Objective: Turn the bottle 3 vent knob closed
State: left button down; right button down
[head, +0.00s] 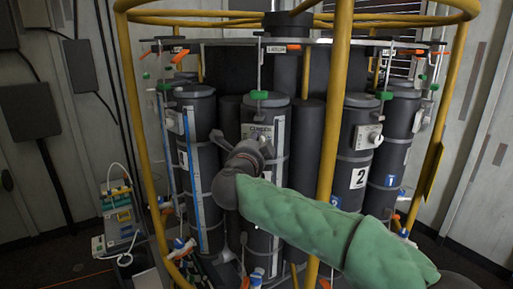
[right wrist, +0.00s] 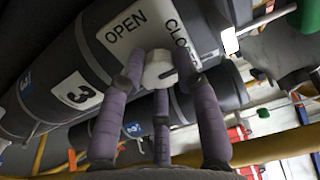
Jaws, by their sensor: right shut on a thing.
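Bottle 3 is a dark grey cylinder (head: 267,108), whose white "3" label (right wrist: 77,93) shows in the right wrist view. A white plate (right wrist: 122,28) on it reads OPEN and CLOSE, the latter word partly covered. The white vent knob (right wrist: 157,66) sits on the plate near the CLOSE side. My right gripper (right wrist: 160,75) has its purple-grey fingers around the knob, shut on it. In the head view my right gripper (head: 254,150) is in front of the bottle's plate and hides the knob. Which way the knob points is not clear. My left gripper is out of view.
Yellow frame posts (head: 334,110) stand in front of the bottle cluster, one just right of my gripper. Bottle 2 (head: 358,145), with its own white knob plate, stands to the right. A small cart-like unit (head: 122,215) is at the left, near clear floor.

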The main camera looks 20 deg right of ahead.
jog(key=shift+s+d+r+m, duration=0.1)
jog(key=shift+d+r+m, duration=0.15)
jog(key=shift+m, duration=0.05)
jog(key=c, duration=0.9)
grip_release()
jog(key=shift+s+d+f, duration=0.1)
jog(key=shift+s+f, duration=0.05)
jog(key=v, duration=1.2)
